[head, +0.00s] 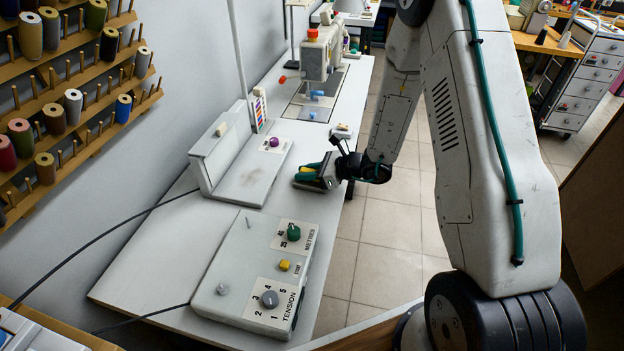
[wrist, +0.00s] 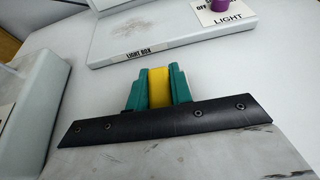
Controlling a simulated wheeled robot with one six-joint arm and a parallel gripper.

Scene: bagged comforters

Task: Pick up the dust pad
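A yellow block, which I take to be the dust pad (wrist: 159,88), shows between the two green fingers of my gripper (wrist: 158,80) in the wrist view. The fingers lie close against its left and right sides, with no gap that I can see. In the head view my gripper (head: 306,173) is low at the right edge of the white bench, just right of the light box (head: 245,180), with the yellow pad (head: 304,170) between its green fingers. The pad's lower part is hidden, and I cannot tell whether it touches the bench.
The light box, with a purple knob (head: 274,142), lies beyond my fingers in the wrist view. A tension control box (head: 240,265) stands nearer on the bench (head: 150,265). A sewing machine (head: 322,50) stands farther back. Thread racks (head: 80,85) line the left wall. Tiled floor is at right.

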